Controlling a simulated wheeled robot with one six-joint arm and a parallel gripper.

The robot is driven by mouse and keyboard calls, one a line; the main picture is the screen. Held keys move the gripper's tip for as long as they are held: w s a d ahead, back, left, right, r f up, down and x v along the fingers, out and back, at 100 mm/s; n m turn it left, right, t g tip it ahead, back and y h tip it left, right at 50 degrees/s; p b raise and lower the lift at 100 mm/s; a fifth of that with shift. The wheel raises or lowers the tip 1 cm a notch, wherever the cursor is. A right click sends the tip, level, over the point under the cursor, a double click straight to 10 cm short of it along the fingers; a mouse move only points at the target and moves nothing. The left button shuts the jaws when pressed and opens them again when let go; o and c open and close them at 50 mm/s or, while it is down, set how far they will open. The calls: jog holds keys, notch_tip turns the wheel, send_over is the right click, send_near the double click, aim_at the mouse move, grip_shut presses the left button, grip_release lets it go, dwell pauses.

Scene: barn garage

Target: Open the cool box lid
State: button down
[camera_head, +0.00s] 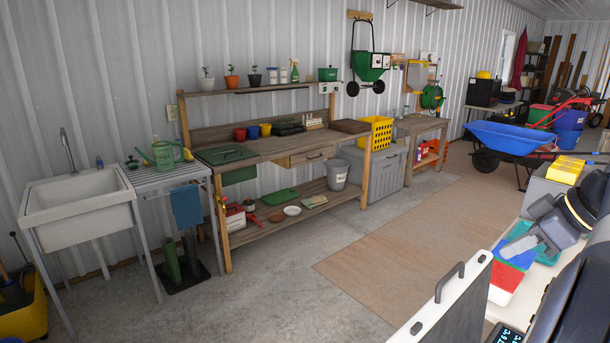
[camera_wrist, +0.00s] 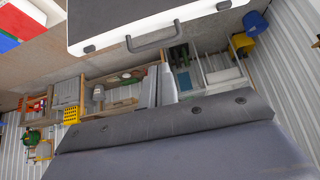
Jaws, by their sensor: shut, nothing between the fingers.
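The cool box lid (camera_head: 468,302) is at the lower right of the head view, a dark panel with a white edge. It appears to stand steeply raised, with a dark handle (camera_head: 450,283) on its upper edge. The lid (camera_wrist: 110,14) and its handle (camera_wrist: 152,38) fill the top of the wrist view. A small lit display (camera_head: 508,335) shows at the bottom edge of the head view; most of the box is cut off. My gripper (camera_head: 520,246) is shut and empty, above and to the right of the lid, apart from the handle. Its fingers (camera_wrist: 158,84) also show in the wrist view.
A red, white and blue item (camera_head: 508,275) and a teal tray (camera_head: 518,243) are near my gripper. A blue wheelbarrow (camera_head: 510,138) stands behind. A workbench (camera_head: 270,150) and a sink (camera_head: 80,192) line the wall. The floor between is clear.

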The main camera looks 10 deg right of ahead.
notch_tip(320, 180, down, 9)
jog(key=w+a, duration=0.1)
jog(key=w, duration=0.1)
jog(key=shift+f+p, duration=0.15)
jog(key=shift+p, duration=0.15)
jog(key=shift+a, duration=0.1)
dwell(0.4)
